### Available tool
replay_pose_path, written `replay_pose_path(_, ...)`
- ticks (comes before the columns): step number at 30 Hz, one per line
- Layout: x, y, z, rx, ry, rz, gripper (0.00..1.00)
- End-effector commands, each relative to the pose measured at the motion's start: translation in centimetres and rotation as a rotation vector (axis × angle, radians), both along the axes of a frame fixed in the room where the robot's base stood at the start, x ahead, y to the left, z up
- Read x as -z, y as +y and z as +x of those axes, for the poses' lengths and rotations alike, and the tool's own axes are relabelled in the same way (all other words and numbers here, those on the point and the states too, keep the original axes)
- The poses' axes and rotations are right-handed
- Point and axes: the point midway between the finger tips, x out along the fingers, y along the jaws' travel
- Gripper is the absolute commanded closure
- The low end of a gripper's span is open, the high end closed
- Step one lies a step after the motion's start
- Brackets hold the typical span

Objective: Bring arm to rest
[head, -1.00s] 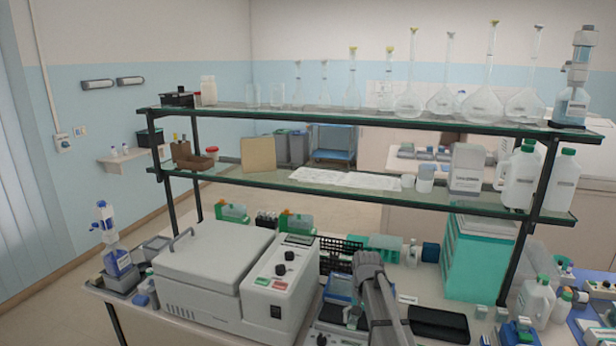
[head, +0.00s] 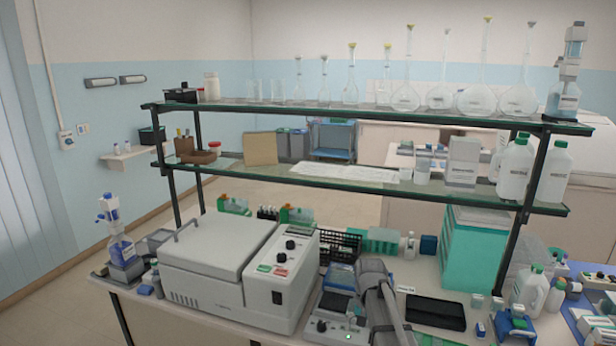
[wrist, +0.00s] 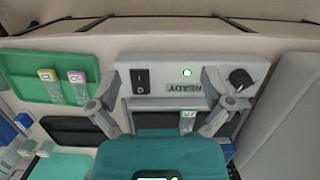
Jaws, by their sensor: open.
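My gripper (wrist: 165,98) shows in the wrist view with its two grey fingers spread apart and nothing between them. Below it is a grey device with a panel (wrist: 215,72) that bears a black switch, a lit green light, a READY label and a black knob. A slide with a green label (wrist: 187,122) lies at the device's dark slot, between the fingers in the picture. In the head view my grey arm (head: 375,282) stands over the bench beside this device (head: 333,328); the gripper itself does not show there.
A green tray (wrist: 38,76) holds slides with yellow and pink labels. A white lidded machine (head: 215,255) stands left of my arm, and a black flat pad (head: 435,312) lies right of it. A two-level shelf (head: 330,112) with glassware spans the bench behind.

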Motion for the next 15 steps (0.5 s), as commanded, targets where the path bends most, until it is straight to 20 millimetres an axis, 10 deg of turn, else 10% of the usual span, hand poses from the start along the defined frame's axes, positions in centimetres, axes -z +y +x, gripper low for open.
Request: replay_pose_path(15,6.8,-1.1,-10.2,-0.169,-0.121,-0.018,0.00)
